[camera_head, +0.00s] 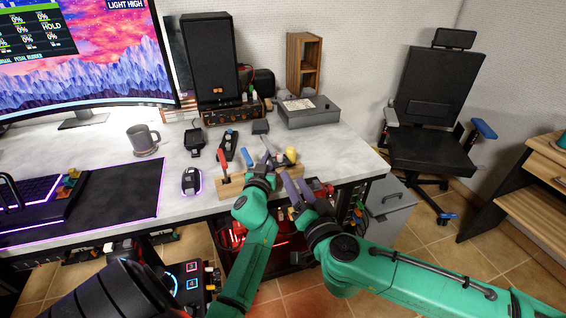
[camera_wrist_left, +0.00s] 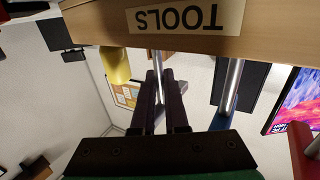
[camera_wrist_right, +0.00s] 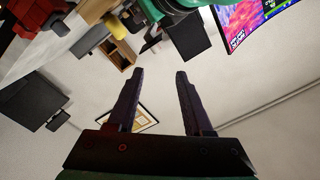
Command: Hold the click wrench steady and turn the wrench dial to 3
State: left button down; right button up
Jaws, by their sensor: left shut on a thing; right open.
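A wooden tool rack (camera_head: 232,188) labelled TOOLS stands at the desk's front edge; it shows upside down in the left wrist view (camera_wrist_left: 110,22). My left gripper (camera_wrist_left: 161,80) is shut on a thin metal shaft (camera_wrist_left: 157,62), likely the click wrench, between the yellow-handled tool (camera_head: 291,154) and the blue-handled tool (camera_head: 247,157). The wrench's dial and its number cannot be made out. My right gripper (camera_head: 298,184) is open and empty, just right of my left gripper and in front of the rack; its spread fingers also show in the right wrist view (camera_wrist_right: 158,85).
A red-handled tool (camera_head: 222,164) stands at the rack's left end. A mouse (camera_head: 191,181), a mug (camera_head: 142,138) and a grey box (camera_head: 308,112) are on the desk. A black chair (camera_head: 432,120) stands right. Below the rack is a red-lit cluttered area.

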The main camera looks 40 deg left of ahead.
aim_at(282, 159)
jog(key=w+a+m+g, duration=0.1)
jog(key=w+a+m, duration=0.1)
jog(key=m, duration=0.6)
jog(key=w+a+m+g+y, duration=0.1)
jog(key=w+a+m, duration=0.1)
jog(key=m, duration=0.7)
jog(key=w+a+m+g, duration=0.2)
jog(key=a+m, duration=0.2)
jog(key=m, duration=0.4)
jog(key=shift+a+f+m+y, duration=0.15)
jog(key=shift+f+m+y, duration=0.15)
jog(key=shift+y, duration=0.1)
jog(key=shift+w+a+f, duration=0.1)
jog(key=shift+w+a, duration=0.1)
jog(key=shift+a, duration=0.4)
grip_shut()
